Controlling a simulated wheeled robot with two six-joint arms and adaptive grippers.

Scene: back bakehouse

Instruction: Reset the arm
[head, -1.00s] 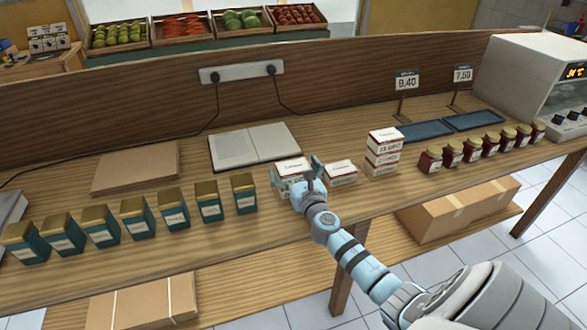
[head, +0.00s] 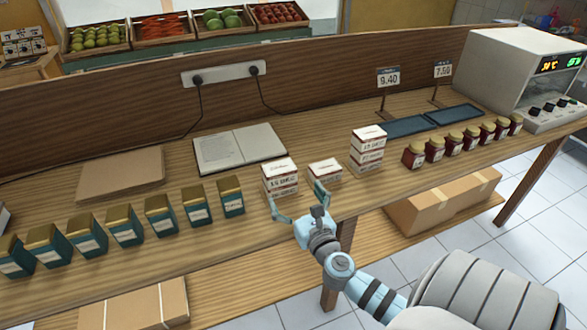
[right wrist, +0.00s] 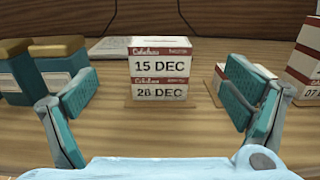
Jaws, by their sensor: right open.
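My right gripper (head: 296,208) is open and empty just in front of a stack of two white-and-red boxes (head: 280,178) on the wooden counter. In the right wrist view the open fingers (right wrist: 160,115) stand apart on either side, with the stack (right wrist: 160,72) beyond and between them, not touched. The upper box reads 15 DEC and the lower one 28 DEC. A lone white-and-red box (head: 325,173) stands to the right, partly behind a finger. A taller stack of similar boxes (head: 367,150) stands further right. My left gripper is not in view.
Teal tins with gold lids (head: 126,225) line the counter's left front. An open book (head: 240,148) and a brown board (head: 120,172) lie behind. Red jars (head: 434,149), dark trays (head: 408,126) and a white oven (head: 530,75) are at the right.

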